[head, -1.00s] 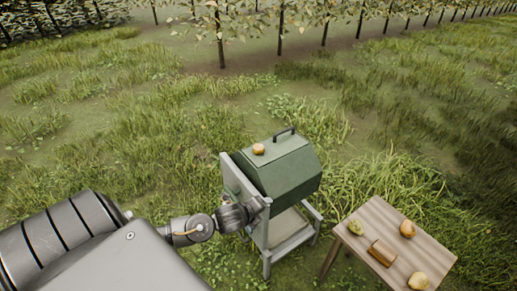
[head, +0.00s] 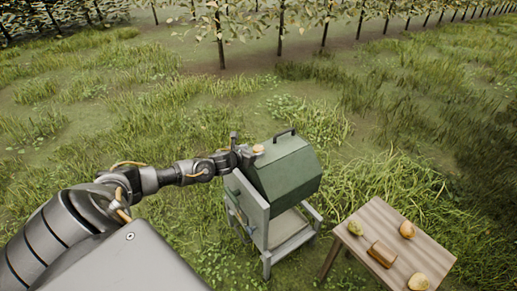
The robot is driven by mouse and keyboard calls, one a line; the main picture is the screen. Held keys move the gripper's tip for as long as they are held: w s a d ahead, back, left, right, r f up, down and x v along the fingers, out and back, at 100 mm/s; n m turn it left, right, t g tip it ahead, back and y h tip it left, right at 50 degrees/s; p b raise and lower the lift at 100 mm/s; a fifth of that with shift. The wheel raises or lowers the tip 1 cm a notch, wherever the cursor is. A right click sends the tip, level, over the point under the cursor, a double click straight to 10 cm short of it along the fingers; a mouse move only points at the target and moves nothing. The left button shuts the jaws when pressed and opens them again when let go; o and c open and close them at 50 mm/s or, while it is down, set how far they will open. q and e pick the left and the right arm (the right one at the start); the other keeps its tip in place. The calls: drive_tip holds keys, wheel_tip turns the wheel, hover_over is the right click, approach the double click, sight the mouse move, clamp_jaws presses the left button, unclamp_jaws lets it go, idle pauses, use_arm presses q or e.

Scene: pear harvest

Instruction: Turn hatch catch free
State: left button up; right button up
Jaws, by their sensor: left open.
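The green box with slanted sides (head: 285,178) sits on a grey wooden stand (head: 286,238) at the picture's middle. A dark handle (head: 286,133) stands on its top. My left gripper (head: 248,153) is open at the box's upper left edge, beside a small yellow-orange fruit (head: 258,148) on the top. The gripper partly hides the fruit; I cannot tell whether they touch. A small green part (head: 234,193) shows on the left side of the stand. I cannot make out the hatch catch clearly. My right gripper is not in view.
A wooden table (head: 384,224) at the lower right bears a green pear (head: 355,228), a brown block (head: 382,254) and two yellow-orange fruits (head: 407,229) (head: 418,281). Grass surrounds the stand. A row of trees (head: 220,40) stands far behind.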

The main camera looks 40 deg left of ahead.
sight(258, 149)
use_arm(q)
drive_tip(key=x, duration=0.5)
drive_tip(key=shift+w+f, duration=0.25)
drive_tip(key=shift+w, duration=0.1)
drive_tip(key=c, duration=1)
drive_tip(key=shift+o, duration=0.2)
